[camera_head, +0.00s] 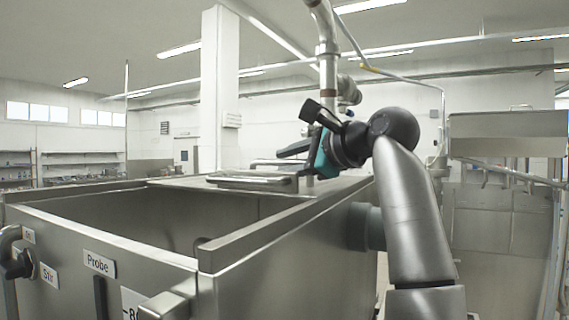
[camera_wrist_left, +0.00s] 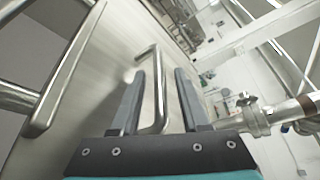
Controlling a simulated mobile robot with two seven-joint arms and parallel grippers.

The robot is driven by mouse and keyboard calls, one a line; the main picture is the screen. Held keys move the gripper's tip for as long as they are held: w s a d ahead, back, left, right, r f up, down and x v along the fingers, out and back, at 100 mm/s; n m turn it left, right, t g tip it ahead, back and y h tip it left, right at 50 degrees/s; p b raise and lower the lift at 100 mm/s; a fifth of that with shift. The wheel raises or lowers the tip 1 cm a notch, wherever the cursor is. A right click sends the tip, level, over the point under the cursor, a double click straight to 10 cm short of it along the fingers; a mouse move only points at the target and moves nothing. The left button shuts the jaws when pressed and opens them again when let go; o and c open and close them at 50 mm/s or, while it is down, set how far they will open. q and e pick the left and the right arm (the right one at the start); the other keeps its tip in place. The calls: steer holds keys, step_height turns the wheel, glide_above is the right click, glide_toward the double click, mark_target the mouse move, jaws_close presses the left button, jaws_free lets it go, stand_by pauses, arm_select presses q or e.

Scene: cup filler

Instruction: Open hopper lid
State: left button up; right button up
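The hopper (camera_head: 285,245) is a large steel tank with an open front part in the head view. A flat steel lid (camera_head: 335,187) covers its back part. A near bar handle (camera_head: 250,181) and a far bar handle (camera_head: 285,162) stand on the lid. My left gripper (camera_head: 290,151) is above the lid's right side, with dark fingers pointing left. In the left wrist view my gripper's fingers (camera_wrist_left: 157,80) are apart, with a bent metal bar handle (camera_wrist_left: 154,95) showing between them. I cannot tell whether they touch it. My right gripper is in neither view.
A vertical pipe (camera_head: 328,75) rises behind my left gripper. A thicker bar (camera_wrist_left: 68,72) lies left of the fingers in the wrist view. A white column (camera_head: 220,90) stands behind the hopper. Steel equipment (camera_head: 505,200) stands at the right.

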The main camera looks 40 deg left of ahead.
arm_select(q)
steer(key=shift+d, duration=0.1)
steer(key=b+v, duration=0.3)
steer(key=v, duration=1.2)
